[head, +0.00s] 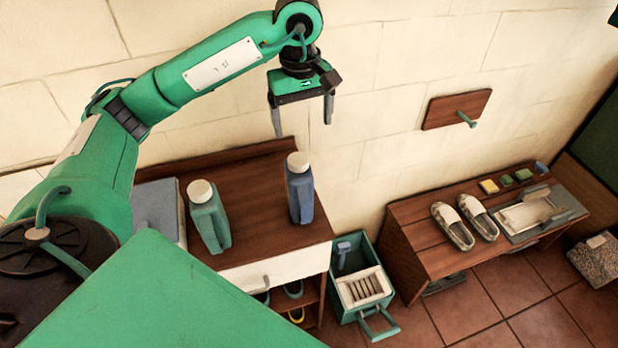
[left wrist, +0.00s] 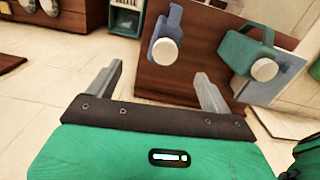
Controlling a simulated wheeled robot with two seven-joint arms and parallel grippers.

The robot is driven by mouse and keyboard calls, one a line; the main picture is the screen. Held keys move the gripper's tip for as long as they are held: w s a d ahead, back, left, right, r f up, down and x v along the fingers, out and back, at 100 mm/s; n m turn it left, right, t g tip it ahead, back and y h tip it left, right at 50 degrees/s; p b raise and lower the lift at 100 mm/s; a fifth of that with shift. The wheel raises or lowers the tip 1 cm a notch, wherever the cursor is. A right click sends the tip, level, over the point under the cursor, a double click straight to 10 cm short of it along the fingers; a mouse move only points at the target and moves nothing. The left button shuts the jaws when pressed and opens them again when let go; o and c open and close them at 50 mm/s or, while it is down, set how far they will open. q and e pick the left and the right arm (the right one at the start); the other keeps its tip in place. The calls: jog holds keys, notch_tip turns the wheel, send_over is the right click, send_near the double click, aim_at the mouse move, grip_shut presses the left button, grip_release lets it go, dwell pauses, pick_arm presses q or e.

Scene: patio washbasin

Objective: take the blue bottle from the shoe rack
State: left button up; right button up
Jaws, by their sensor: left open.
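The blue bottle (head: 300,190) with a white cap stands upright on the wooden top of the shoe rack (head: 262,228), near its right side. It also shows in the left wrist view (left wrist: 172,22), beyond the fingers and near the top. My left gripper (head: 302,117) is open and empty, above the bottle and apart from it; its two grey fingers also show in the left wrist view (left wrist: 158,84). A green bottle (head: 209,218) with a white cap stands to the left of the blue one. My right gripper is not in view.
A grey box (head: 158,207) stands at the left of the rack top. A green crate (head: 352,268) is on the floor right of the rack. A low bench (head: 415,232) with pale shoes (head: 453,226) stands farther right. A wooden plate with a peg (head: 455,110) is on the wall.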

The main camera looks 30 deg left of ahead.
aim_at(298, 159)
pick_arm(q)
jog(key=shift+w+a+f, duration=0.1)
jog(key=shift+a+f, duration=0.05)
jog(key=shift+f, duration=0.35)
jog(key=shift+a+f, duration=0.15)
jog(key=shift+f, duration=0.3)
notch_tip(298, 159, down, 6)
jog(key=shift+r+p, duration=0.15)
jog(key=shift+p, duration=1)
jog(key=shift+f, duration=0.25)
jog(key=shift+a+f+p, duration=0.1)
jog(key=shift+f+p, duration=0.15)
jog(key=shift+p, duration=0.1)
jog(key=f+p, duration=0.2)
jog(key=f, duration=0.1)
jog(key=shift+s+a+f+p, duration=0.25)
jog(key=shift+f+p, duration=0.1)
jog(key=shift+p, duration=0.05)
jog(key=shift+f, duration=0.6)
jog(key=shift+w+r, duration=0.1)
grip_shut()
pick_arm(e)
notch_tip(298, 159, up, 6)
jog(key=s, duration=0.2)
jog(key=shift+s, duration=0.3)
